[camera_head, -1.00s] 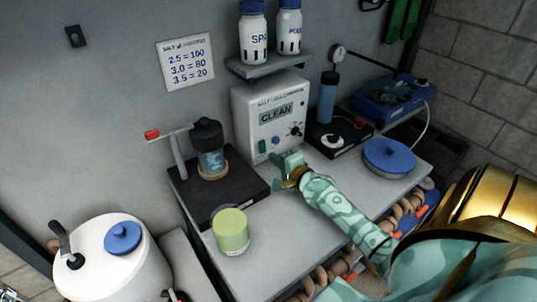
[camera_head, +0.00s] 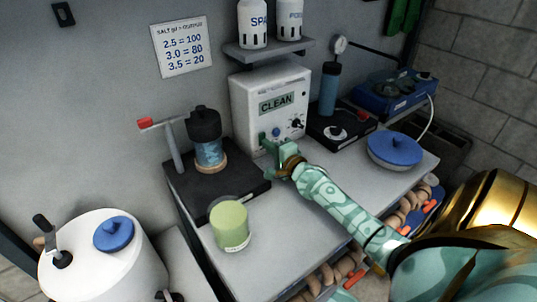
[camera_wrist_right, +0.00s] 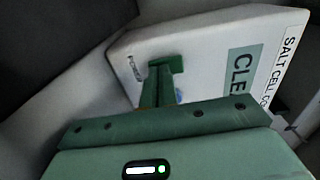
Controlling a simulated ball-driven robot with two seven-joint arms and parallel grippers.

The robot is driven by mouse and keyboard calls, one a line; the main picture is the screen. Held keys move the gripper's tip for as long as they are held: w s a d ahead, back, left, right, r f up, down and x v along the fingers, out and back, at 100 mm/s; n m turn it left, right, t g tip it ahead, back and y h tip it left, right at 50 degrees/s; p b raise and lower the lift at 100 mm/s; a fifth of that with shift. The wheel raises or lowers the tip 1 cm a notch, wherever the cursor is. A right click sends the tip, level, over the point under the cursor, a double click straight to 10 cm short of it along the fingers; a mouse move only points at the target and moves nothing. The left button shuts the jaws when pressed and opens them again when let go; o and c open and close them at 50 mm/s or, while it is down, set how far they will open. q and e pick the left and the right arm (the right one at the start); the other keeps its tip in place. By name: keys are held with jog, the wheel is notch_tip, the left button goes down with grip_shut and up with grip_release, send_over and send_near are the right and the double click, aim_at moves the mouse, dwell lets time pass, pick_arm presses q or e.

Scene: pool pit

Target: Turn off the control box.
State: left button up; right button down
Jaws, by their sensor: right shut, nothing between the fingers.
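The control box (camera_head: 270,88) is white, with a "CLEAN" sign, knobs and a blue button (camera_head: 276,132) on its front, and stands against the wall at the back of the bench. My right gripper (camera_head: 268,144) is shut and empty at the lower left of the box front. It covers most of the green switch seen there earlier. In the right wrist view the shut fingers (camera_wrist_right: 161,82) overlap the box front (camera_wrist_right: 200,45) beside a small "POWER" label (camera_wrist_right: 135,68). I cannot tell whether they touch the switch. My left gripper is not in view.
A black stand with a jar (camera_head: 209,150) and a green candle-like cup (camera_head: 230,225) are left of my right arm. A blue-lidded dish (camera_head: 395,150) and a blue cylinder (camera_head: 329,90) are to its right. A shelf (camera_head: 268,50) with bottles hangs above the box.

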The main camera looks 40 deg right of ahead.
jog(key=f+t+b, duration=0.1)
jog(key=b, duration=0.1)
jog(key=shift+w+f+b, duration=0.15)
jog(key=shift+f+b, duration=0.05)
jog(key=shift+b, duration=0.2)
jog(key=shift+r, duration=0.45)
jog(key=shift+r+p, duration=0.2)
jog(key=shift+p, duration=0.15)
jog(key=shift+s+f, duration=0.25)
jog(key=shift+s, duration=0.1)
jog(key=s, duration=0.2)
jog(key=s+p, duration=0.1)
jog(key=s, duration=0.2)
jog(key=shift+s+a+f+p, duration=0.1)
jog(key=shift+s+a+p, duration=0.2)
jog(key=shift+s+a, duration=0.05)
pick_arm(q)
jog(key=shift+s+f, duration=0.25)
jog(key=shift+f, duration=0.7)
pick_arm(e)
jog(key=shift+s+f, duration=0.1)
jog(key=shift+s, duration=0.5)
